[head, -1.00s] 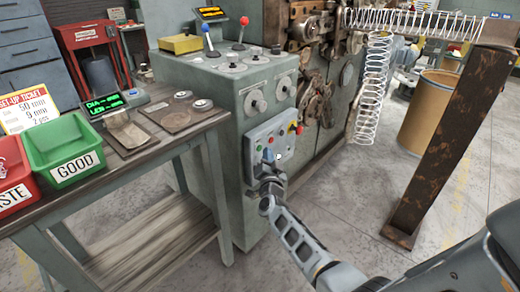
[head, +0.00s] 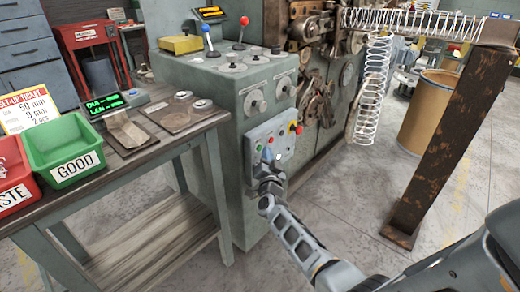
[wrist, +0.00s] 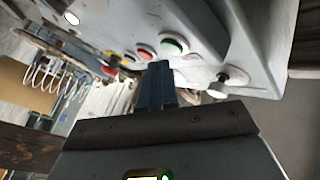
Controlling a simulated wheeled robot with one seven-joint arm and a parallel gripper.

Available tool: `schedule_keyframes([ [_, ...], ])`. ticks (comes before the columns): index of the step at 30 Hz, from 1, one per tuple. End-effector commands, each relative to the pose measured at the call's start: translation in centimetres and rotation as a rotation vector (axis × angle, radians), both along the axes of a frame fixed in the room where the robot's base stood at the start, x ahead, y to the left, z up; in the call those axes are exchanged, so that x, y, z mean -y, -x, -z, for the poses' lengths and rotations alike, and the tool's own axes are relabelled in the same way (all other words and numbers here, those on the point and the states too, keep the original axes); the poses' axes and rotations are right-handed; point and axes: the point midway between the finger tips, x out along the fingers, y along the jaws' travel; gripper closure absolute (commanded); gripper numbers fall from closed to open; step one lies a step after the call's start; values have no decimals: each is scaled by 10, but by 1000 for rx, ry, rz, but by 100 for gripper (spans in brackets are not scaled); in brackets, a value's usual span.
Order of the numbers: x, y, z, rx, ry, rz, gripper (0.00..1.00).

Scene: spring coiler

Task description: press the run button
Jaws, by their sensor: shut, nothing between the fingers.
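The small grey control panel (head: 284,131) is on the front of the green machine cabinet. In the wrist view a green button (wrist: 174,45) with a pale ring is on the panel, with a red button (wrist: 146,53) to its left. I cannot read a label for the run button. My gripper (wrist: 157,68) is shut and empty. Its blue-grey fingertips point at the panel and appear just below and between the green and red buttons. I cannot tell whether they touch it. In the head view my gripper (head: 267,154) covers the lower left of the panel.
A dark knob (wrist: 222,77) stands out to the right of the buttons. A workbench (head: 130,165) with a green GOOD bin (head: 66,143) stands to the left. A rusty post (head: 450,140) and a cardboard drum (head: 428,108) stand to the right. The floor between is clear.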

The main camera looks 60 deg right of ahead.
Motion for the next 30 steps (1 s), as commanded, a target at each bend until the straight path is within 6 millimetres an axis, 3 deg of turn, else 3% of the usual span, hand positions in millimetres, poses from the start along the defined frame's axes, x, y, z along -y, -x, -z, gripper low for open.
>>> schedule_keyframes([
  [30,3,-10,0,0,1,1,100],
])
